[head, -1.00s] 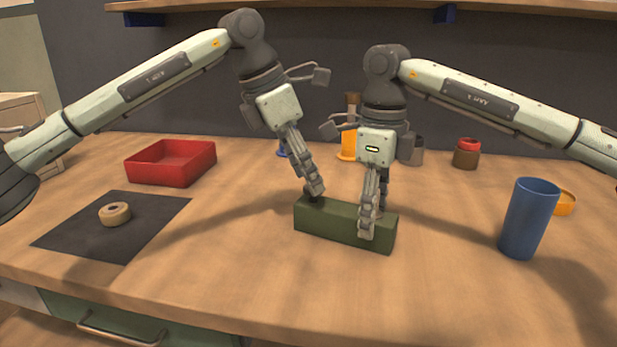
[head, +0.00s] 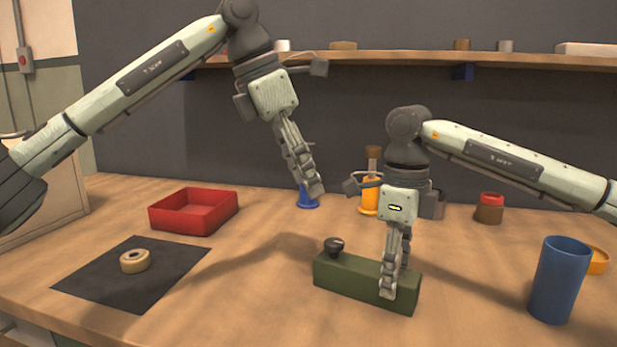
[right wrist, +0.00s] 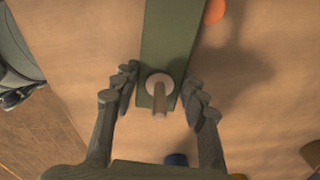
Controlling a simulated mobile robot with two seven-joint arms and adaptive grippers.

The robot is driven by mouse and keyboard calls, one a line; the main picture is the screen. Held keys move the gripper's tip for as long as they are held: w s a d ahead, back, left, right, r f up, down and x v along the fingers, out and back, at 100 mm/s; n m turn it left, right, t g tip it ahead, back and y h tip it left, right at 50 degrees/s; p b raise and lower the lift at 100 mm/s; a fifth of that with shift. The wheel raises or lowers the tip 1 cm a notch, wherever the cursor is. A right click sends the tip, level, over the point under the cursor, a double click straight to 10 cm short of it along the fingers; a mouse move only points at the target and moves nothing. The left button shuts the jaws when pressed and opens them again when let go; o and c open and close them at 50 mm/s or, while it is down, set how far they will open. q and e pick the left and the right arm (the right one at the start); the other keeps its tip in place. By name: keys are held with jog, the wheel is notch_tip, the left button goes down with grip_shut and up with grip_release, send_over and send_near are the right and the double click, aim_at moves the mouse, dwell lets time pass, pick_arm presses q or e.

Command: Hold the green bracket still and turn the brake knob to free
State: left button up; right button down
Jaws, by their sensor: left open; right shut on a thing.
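The green bracket (head: 350,281) is a long block on the wooden table; it also shows in the right wrist view (right wrist: 168,35). The brake knob (head: 334,246) is small and dark, on top of the bracket's left end. I cannot read its setting. My right gripper (head: 392,284) is shut on the bracket's right part, with fingers on both sides. In the right wrist view, a pale round piece with a tan peg (right wrist: 159,95) shows on the bracket between the fingers. My left gripper (head: 312,190) is open and empty, raised above and behind the knob, apart from it.
A red tray (head: 192,212) stands at the left, behind a black mat (head: 185,262) bearing a tan ring (head: 135,260). A blue cup (head: 560,280) stands at the right. Behind are an orange-based item (head: 370,195) and a red-topped jar (head: 490,208).

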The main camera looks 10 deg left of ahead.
jog(key=c, duration=0.8)
grip_release()
jog(key=shift+o, duration=0.2)
